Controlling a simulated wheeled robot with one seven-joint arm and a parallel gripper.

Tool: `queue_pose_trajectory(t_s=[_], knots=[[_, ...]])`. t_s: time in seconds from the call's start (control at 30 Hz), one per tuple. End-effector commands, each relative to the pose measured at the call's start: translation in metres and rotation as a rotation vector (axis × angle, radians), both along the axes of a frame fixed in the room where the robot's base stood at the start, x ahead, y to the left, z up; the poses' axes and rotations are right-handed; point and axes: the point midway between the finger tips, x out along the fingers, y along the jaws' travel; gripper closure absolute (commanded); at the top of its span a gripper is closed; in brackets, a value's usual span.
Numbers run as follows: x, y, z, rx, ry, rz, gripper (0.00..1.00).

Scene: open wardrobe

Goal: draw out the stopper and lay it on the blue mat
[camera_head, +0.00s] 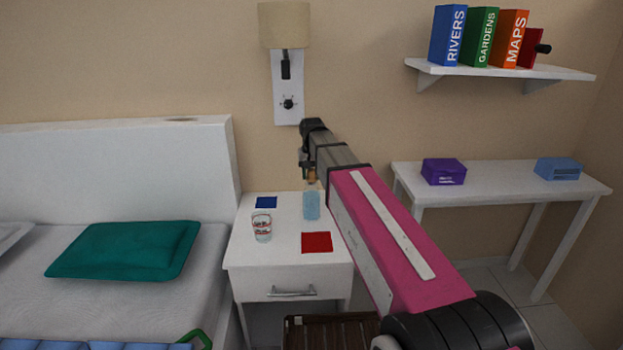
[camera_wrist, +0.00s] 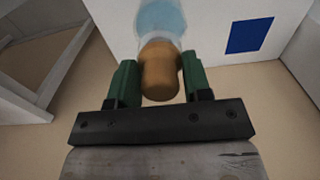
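A clear bottle with pale blue liquid (camera_head: 311,206) stands upright on the white nightstand. Its brown cork-like stopper (camera_wrist: 160,72) is at the top of the bottle, and the bottle (camera_wrist: 160,18) shows beyond it in the wrist view. My gripper (camera_wrist: 160,78) has its green fingers on both sides of the stopper, apparently touching it. The stopper seems to sit in the neck; how deep is hidden. The blue mat (camera_head: 266,202) lies bare at the nightstand's back left and also shows in the wrist view (camera_wrist: 250,35).
A patterned glass (camera_head: 262,228) stands left of the bottle. A red mat (camera_head: 317,243) lies in front of it. A wall lamp (camera_head: 286,80) hangs above the nightstand. A bed with a teal pillow (camera_head: 125,250) is at left, and a white side table (camera_head: 490,180) at right.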

Motion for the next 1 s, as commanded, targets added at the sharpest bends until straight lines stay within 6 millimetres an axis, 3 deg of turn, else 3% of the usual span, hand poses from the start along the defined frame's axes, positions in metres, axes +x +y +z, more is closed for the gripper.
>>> queue_pose_trajectory(t_s=[0.07,0.1,0.17,1.0], knots=[[0.0,0.0,0.0001,0.0,0.0,0.0,0.93],[0.0,0.0,0.0001,0.0,0.0,0.0,0.69],[0.0,0.0,0.0001,0.0,0.0,0.0,0.83],[0.0001,0.0,0.008,0.0,0.0,0.0,0.84]])
